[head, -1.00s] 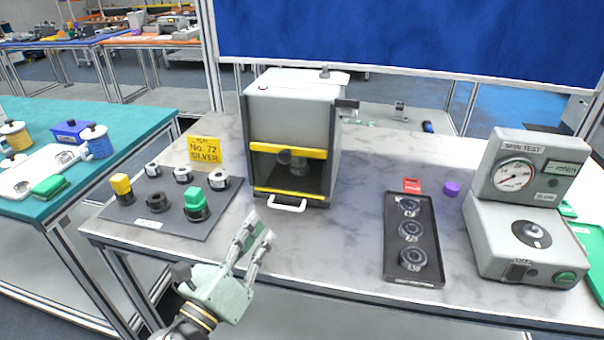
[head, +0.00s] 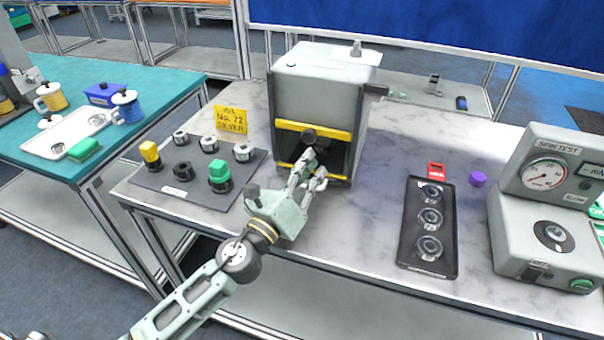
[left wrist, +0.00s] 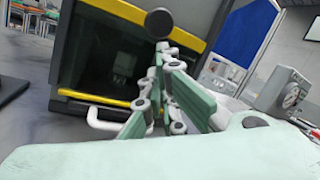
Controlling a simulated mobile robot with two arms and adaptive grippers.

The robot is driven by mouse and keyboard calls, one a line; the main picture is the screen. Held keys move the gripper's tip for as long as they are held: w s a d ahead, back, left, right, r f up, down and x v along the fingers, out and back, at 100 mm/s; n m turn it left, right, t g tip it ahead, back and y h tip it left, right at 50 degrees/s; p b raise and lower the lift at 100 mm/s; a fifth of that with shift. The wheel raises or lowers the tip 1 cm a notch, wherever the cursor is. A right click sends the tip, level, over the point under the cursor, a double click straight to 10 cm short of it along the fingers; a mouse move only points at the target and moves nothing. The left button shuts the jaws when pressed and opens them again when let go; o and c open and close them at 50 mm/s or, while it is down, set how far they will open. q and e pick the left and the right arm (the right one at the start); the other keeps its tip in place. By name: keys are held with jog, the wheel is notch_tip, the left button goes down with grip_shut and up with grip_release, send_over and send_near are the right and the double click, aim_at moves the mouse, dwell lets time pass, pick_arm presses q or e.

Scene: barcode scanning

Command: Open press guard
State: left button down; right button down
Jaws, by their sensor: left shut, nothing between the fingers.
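The press (head: 320,85) is a grey box on the marble-look table. Its guard has a yellow upper bar (head: 290,125), a dark window and a yellow lower bar (head: 338,177); the guard looks down. A white handle (left wrist: 105,122) sticks out below the lower bar in the left wrist view; in the head view my gripper mostly hides it. My left gripper (head: 312,166) is shut and empty, in front of the guard near the handle. Its fingers (left wrist: 165,75) are to the right of the handle in the left wrist view; contact cannot be told. My right gripper is not in view.
A dark mat (head: 172,190) with rings and coloured-top parts lies left of the press, by a yellow sign (head: 230,120). A black tray (head: 411,262) with rings and the spin tester (head: 520,235) stand right. Table is bare between press and tray.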

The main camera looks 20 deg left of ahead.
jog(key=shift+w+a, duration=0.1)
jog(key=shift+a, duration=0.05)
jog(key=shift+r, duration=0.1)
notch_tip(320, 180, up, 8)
jog(key=p, duration=0.8)
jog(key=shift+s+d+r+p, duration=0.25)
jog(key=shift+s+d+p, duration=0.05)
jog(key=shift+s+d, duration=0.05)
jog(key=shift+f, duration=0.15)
